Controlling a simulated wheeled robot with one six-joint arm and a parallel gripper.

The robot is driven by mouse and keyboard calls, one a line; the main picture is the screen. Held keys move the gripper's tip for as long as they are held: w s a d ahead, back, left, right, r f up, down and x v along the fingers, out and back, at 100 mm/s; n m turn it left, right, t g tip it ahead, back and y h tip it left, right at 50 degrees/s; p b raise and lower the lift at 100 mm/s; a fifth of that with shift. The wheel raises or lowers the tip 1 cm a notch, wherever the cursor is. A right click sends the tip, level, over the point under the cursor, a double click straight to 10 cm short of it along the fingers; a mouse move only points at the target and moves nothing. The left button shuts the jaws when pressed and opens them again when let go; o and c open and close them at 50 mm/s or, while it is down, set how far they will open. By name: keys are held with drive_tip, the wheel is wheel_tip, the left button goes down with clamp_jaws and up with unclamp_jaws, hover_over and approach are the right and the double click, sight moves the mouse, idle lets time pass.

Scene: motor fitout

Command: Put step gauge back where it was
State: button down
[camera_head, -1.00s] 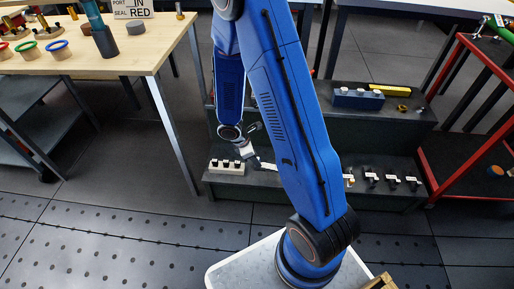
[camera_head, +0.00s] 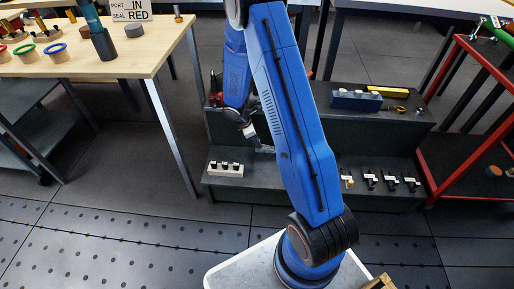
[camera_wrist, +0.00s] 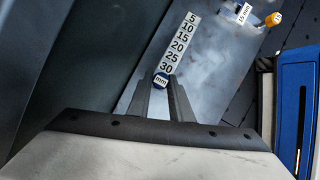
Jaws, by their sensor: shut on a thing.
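The step gauge is a pale strip marked 5 to 30 mm, and it shows in the wrist view (camera_wrist: 178,45) pointing away from my gripper (camera_wrist: 162,88). My gripper is shut on its "mm" end. In the head view my gripper (camera_head: 252,136) is above the lower step of the dark two-step stand (camera_head: 280,178), and the gauge (camera_head: 266,149) sticks out to the right, partly hidden by my arm.
A white block with dark knobs (camera_head: 226,168) sits at the left of the lower step. Several small black-and-white pieces (camera_head: 390,181) stand at its right. A blue block (camera_head: 357,99) and a yellow bar (camera_head: 389,91) lie on the upper step. A red-framed cart (camera_head: 433,166) stands right.

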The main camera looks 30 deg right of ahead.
drive_tip(key=shift+f, duration=1.9)
drive_tip(key=shift+w+d+f, duration=0.15)
drive_tip(key=shift+w+f, duration=0.05)
drive_tip(key=shift+f, duration=0.2)
drive_tip(key=c, duration=1.6)
unclamp_jaws()
drive_tip(key=shift+f, duration=0.1)
